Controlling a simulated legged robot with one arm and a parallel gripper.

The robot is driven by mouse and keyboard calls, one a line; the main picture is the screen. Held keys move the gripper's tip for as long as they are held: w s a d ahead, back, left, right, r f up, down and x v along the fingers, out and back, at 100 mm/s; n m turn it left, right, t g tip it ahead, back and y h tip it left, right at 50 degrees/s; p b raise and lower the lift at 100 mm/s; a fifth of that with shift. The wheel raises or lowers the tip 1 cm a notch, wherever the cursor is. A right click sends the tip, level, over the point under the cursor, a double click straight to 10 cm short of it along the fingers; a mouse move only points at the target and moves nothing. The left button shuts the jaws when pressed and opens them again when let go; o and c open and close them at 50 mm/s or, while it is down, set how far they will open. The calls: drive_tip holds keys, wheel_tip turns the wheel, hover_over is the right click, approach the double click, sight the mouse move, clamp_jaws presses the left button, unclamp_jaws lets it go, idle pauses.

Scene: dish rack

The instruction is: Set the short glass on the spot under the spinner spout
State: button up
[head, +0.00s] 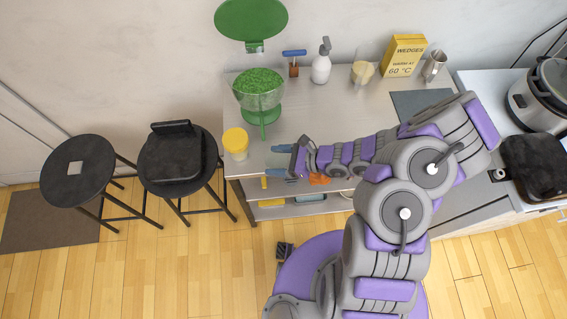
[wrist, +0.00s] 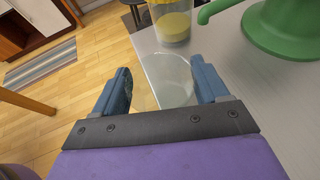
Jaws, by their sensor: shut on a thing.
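My gripper (wrist: 160,72) is shut on a clear short glass (wrist: 168,82), which stands between the two blue fingers in the wrist view. In the head view my gripper (head: 279,160) is over the counter's front left part, and the glass is too faint to make out. The green spinner (head: 263,115) stands behind it with a clear bowl of green bits. In the wrist view its green spout (wrist: 208,13) curves left from the base (wrist: 285,25), beyond the glass and apart from it. I cannot tell whether the glass touches the counter.
A white bottle (head: 321,66), a cup (head: 362,72) and a yellow box (head: 404,55) stand along the back. Two black stools (head: 78,170) are left.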

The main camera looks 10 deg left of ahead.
drive_tip(key=shift+w+a, duration=0.25)
drive_tip(key=shift+a, duration=0.05)
drive_tip(key=shift+w+d+r+b, duration=0.1)
drive_tip(key=shift+w+d+b, duration=0.05)
drive_tip(key=shift+w+b, duration=0.4)
drive_tip(key=shift+w+a, duration=0.25)
drive_tip(key=shift+w, duration=0.2)
drive_tip(key=a, duration=0.1)
drive_tip(key=w+a, duration=0.1)
drive_tip(key=a+b, duration=0.1)
drive_tip(key=shift+w+a, duration=0.2)
drive_tip(key=shift+w, duration=0.1)
drive_tip(key=shift+w+a, duration=0.2)
drive_tip(key=shift+a, duration=0.05)
drive_tip(key=shift+w+d, duration=0.2)
drive_tip(key=shift+w, duration=0.2)
drive_tip(key=shift+b, duration=0.3)
drive_tip(key=shift+a+f, duration=0.2)
drive_tip(key=shift+a, duration=0.3)
drive_tip(key=shift+d+f, duration=0.15)
drive_tip(key=shift+d, duration=0.3)
